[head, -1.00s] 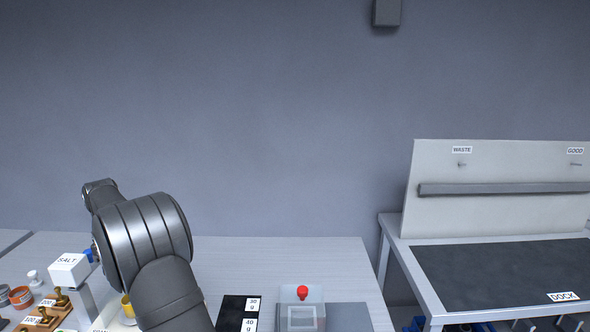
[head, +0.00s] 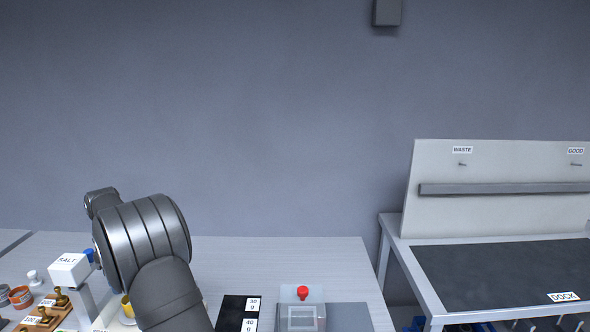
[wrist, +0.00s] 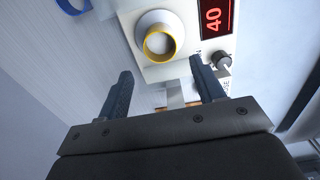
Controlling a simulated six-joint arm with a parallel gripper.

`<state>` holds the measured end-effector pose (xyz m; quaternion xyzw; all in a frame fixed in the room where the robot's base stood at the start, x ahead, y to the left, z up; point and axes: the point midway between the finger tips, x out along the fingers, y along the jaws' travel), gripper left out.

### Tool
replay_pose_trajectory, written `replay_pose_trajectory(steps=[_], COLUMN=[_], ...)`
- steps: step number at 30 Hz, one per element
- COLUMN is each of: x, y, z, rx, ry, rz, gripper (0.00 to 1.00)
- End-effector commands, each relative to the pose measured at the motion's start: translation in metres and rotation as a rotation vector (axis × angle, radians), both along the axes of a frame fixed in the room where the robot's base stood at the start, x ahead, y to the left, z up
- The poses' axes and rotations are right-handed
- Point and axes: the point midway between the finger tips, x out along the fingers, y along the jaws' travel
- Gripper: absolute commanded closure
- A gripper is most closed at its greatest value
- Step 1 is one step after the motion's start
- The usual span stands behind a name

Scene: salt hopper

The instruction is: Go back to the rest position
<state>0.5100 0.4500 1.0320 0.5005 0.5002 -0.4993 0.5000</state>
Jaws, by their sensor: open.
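My arm (head: 140,240) rises at the left of the head view, its wrist end bent away to the left; the fingers are hidden there. In the wrist view my gripper (wrist: 160,85) is open, its two dark fingers apart with nothing between them. Beyond the fingertips a white cup with a yellow rim (wrist: 160,42) stands on a scale (wrist: 188,66). In the head view the yellow cup (head: 127,306) is partly hidden behind my arm.
The white SALT box (head: 70,269) and brass-knobbed weights (head: 60,298) are at the left. A black tray with number labels (head: 232,312) and a red-knobbed box (head: 302,315) are right of my arm. The DOCK table (head: 500,270) stands farther right. The air above the bench is clear.

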Motion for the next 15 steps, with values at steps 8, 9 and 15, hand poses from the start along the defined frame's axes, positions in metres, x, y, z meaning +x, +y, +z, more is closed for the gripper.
replay_pose_trajectory(steps=[8, 9, 15], x=[0.026, 0.031, 0.051], y=[-0.039, -0.045, -0.08], z=[0.006, 0.005, 0.0], rx=[-0.001, -0.001, -0.001], ry=[0.001, 0.001, 0.001], rz=[-0.004, -0.005, -0.004], gripper=[0.38, 0.38, 0.38])
